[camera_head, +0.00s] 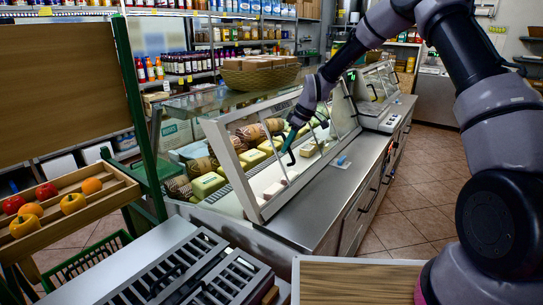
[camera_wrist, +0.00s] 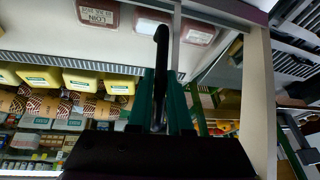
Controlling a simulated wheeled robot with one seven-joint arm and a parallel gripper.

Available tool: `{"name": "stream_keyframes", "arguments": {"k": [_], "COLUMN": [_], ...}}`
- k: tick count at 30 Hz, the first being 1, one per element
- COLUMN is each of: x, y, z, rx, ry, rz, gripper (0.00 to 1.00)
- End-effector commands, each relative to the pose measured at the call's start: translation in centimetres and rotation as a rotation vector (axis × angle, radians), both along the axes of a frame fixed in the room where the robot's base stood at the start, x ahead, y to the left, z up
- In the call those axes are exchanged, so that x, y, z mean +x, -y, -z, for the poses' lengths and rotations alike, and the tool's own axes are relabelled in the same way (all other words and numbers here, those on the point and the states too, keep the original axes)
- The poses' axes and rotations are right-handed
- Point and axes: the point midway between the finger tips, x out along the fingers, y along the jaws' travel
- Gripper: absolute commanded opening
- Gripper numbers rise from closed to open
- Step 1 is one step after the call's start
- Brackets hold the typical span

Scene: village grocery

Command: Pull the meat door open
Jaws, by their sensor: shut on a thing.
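The meat door is a glass panel in a pale frame (camera_head: 232,172) on the front of the display case, standing tilted in the head view. Its frame also shows at the right of the wrist view (camera_wrist: 262,95). My gripper (camera_head: 288,146) is at the door, its teal fingers (camera_wrist: 158,105) shut around the dark bar handle (camera_wrist: 161,50). The handle's lower part is hidden between the fingers.
Yellow cheese blocks (camera_head: 207,185) lie deeper in the case. A steel counter ledge (camera_head: 325,205) runs before it, with a scale (camera_head: 384,116) farther along. A produce stand (camera_head: 75,215) is at left, and a wooden top (camera_head: 355,283) stands in front. Tiled floor (camera_head: 420,205) is clear at right.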

Motion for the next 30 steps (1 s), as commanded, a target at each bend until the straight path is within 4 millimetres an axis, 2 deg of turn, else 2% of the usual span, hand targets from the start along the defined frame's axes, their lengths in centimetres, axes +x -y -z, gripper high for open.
{"name": "stream_keyframes", "arguments": {"k": [1,6,12,15,21,30], "x": [1.9,7.0,11.8,13.7,16.0,16.9], "y": [1.1,4.0,6.8,7.9,9.3,9.8], "z": [0.1,0.1,0.1,0.1,0.0,0.0], "rx": [0.002,0.002,0.001,0.000,-0.001,0.000], "ry": [0.002,0.003,0.002,0.002,0.002,0.001], "rz": [0.008,0.005,0.005,0.004,0.002,-0.001], "gripper": [0.00,0.00,0.00,0.00,0.00,0.00]}}
